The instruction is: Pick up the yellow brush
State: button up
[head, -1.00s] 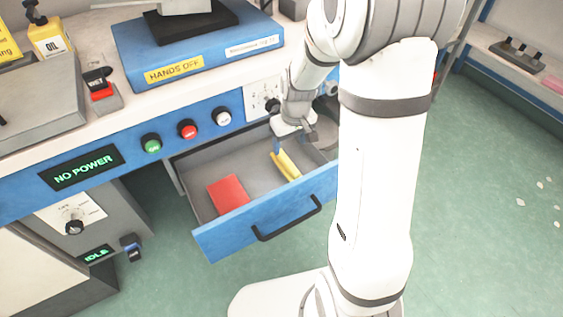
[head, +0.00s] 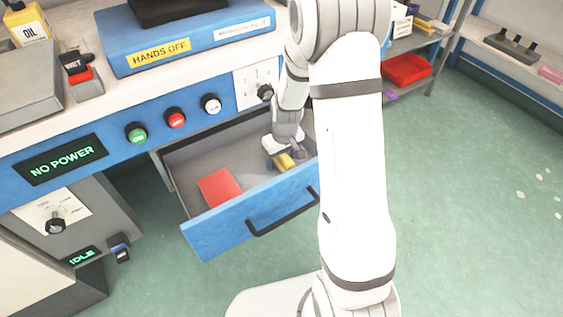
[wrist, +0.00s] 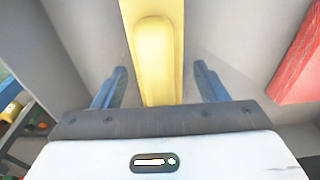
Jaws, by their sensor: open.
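The yellow brush (head: 284,163) lies in the open drawer (head: 222,222), partly hidden by my gripper in the head view. In the wrist view the yellow brush (wrist: 154,60) runs up from between my fingers, its near end hidden behind the gripper body. My gripper (wrist: 158,84) is open, with one blue finger on each side of the brush. A gap shows between the brush and each finger. In the head view my gripper (head: 280,160) is down inside the drawer, at the brush.
A red object (head: 219,187) lies in the drawer to the left of the brush; it also shows in the wrist view (wrist: 300,62). The drawer's blue front and dark handle (head: 284,212) stand near my arm. The blue control panel (head: 95,148) is above the drawer.

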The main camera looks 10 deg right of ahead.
jog(key=shift+c, duration=0.6)
jog(key=shift+r, duration=0.1)
jog(key=c, duration=1.1)
jog(key=shift+r+p, duration=0.3)
jog(key=shift+r, duration=0.3)
notch_tip(320, 180, up, 6)
jog(key=shift+f+p, duration=0.1)
jog(key=shift+p, duration=1)
jog(key=s+a, duration=0.1)
jog(key=a, duration=0.4)
jog(key=s+a+p, duration=0.1)
jog(key=s+a, duration=0.1)
jog(key=a, duration=0.4)
jog(key=s+a+p, duration=0.1)
jog(key=s+a, duration=0.1)
jog(key=a, duration=0.4)
jog(key=shift+s+a, duration=0.1)
jog(key=shift+s, duration=0.15)
